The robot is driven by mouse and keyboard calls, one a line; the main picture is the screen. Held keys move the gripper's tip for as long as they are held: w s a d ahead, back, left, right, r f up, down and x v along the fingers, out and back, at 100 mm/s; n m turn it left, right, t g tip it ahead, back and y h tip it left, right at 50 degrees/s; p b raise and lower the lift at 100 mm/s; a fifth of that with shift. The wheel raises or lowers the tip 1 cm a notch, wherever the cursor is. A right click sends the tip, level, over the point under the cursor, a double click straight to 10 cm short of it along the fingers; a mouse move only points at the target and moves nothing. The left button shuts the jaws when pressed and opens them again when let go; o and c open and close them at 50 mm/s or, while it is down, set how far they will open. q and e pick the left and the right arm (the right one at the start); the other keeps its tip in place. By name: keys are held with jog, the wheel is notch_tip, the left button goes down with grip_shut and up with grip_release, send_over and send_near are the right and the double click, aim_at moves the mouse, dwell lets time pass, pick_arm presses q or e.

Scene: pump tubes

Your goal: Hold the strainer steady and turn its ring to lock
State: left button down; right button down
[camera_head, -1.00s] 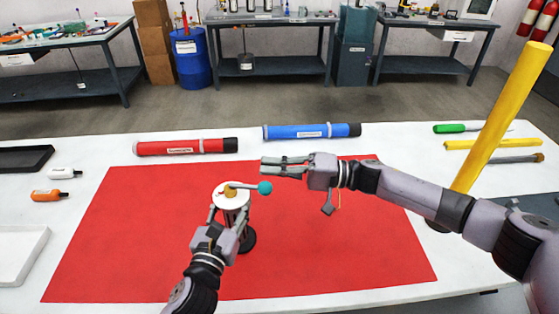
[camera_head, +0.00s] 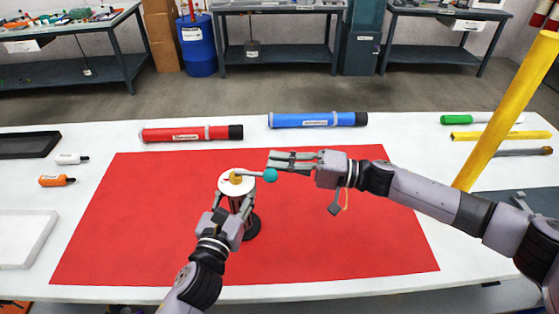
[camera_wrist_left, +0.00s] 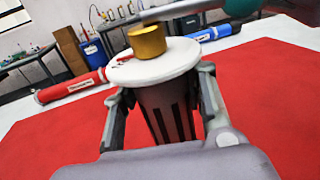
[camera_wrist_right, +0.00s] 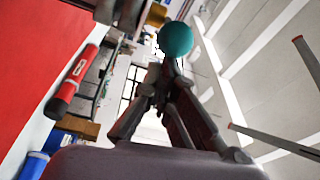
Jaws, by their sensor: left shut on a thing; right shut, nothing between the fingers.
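The strainer (camera_head: 237,184) stands upright on the red mat, a dark cylinder with a white disc top and a dark round base. A brass hub (camera_head: 235,177) sits on the disc, with a lever ending in a teal ball (camera_head: 270,175) pointing right. My left gripper (camera_head: 236,207) is shut around the strainer's body, one finger on each side below the disc; the left wrist view shows the body (camera_wrist_left: 166,108) between them. My right gripper (camera_head: 274,160) is shut and empty, right beside the teal ball. The ball (camera_wrist_right: 175,39) shows at its fingertips; contact is unclear.
A red tube (camera_head: 190,134) and a blue tube (camera_head: 318,119) lie behind the red mat (camera_head: 130,220). Two small bottles and trays are at the left. A yellow post (camera_head: 505,110) stands at the right, near my right arm. The mat's left part is clear.

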jog(key=shift+s+m+t, duration=0.3)
jog(key=shift+s+t, duration=0.05)
jog(key=shift+t, duration=0.15)
jog(key=s+a+m+t+h, duration=0.1)
jog(key=s+m+t+h, duration=0.7)
jog(key=t, duration=0.5)
jog(key=shift+s+a+m+t+h, duration=0.35)
jog(key=shift+m+h, duration=0.35)
jog(key=shift+m, duration=0.5)
jog(key=shift+w+d, duration=0.1)
jog(key=w+d, duration=0.3)
jog(key=v, duration=1)
jog(key=shift+a+r, duration=0.25)
jog(key=shift+r, duration=0.1)
jog(key=shift+s, duration=0.15)
